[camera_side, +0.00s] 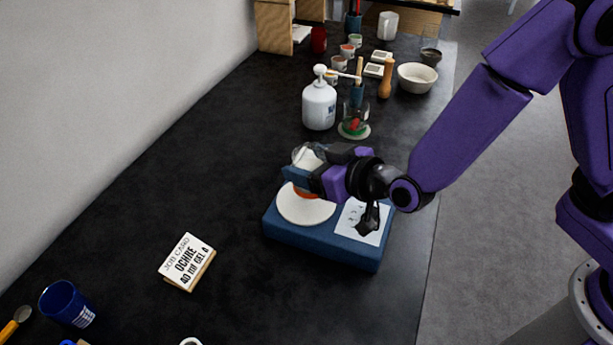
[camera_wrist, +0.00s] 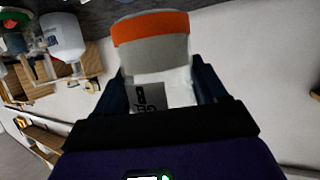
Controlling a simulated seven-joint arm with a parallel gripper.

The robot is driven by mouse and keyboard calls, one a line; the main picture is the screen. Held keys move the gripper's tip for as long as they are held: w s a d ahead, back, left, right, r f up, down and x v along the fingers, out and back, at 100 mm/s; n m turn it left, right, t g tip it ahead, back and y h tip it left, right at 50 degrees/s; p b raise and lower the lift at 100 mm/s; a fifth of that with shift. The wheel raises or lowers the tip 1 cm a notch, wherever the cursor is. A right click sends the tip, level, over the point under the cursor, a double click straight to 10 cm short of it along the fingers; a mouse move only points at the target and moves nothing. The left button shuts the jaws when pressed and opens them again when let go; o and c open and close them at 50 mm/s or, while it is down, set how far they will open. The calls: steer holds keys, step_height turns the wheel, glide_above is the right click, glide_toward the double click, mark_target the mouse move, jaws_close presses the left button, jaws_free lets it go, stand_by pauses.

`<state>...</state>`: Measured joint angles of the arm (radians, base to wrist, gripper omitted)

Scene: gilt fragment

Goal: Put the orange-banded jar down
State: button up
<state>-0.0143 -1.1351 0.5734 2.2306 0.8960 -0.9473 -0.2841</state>
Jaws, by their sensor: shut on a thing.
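The orange-banded jar (camera_side: 307,156) is clear with pale contents, and it stands roughly upright over the white round pan (camera_side: 306,210) of a blue scale (camera_side: 320,245). Its orange band (camera_wrist: 150,28) is at the lower end, close over the pan; I cannot tell whether the jar touches it. My gripper (camera_side: 314,170) is shut around the jar's sides and partly hides it in the side view. In the wrist view, which is upside down, the jar (camera_wrist: 155,62) sits between both fingers (camera_wrist: 160,92), with part of a printed label showing.
A job card (camera_side: 188,262) reading OCHRE stands on the dark bench (camera_side: 150,200), left of the scale. A blue cup (camera_side: 66,303) is at lower left. A white pump bottle (camera_side: 319,105) and a glass with red and green (camera_side: 354,124) stand behind the scale.

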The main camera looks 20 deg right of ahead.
steer(key=shift+w+a+f, duration=0.15)
steer(key=shift+w+f, duration=0.15)
steer(key=shift+f, duration=0.05)
steer(key=shift+w+a+f, duration=0.1)
steer(key=shift+a+f, duration=0.05)
steer(key=shift+f, duration=1.65)
steer(key=shift+f, duration=0.1)
steer(key=o, duration=1.2)
steer(key=shift+s+r, duration=0.25)
steer(key=v, duration=1.1)
steer(key=shift+s, duration=0.2)
steer(key=shift+r, duration=0.15)
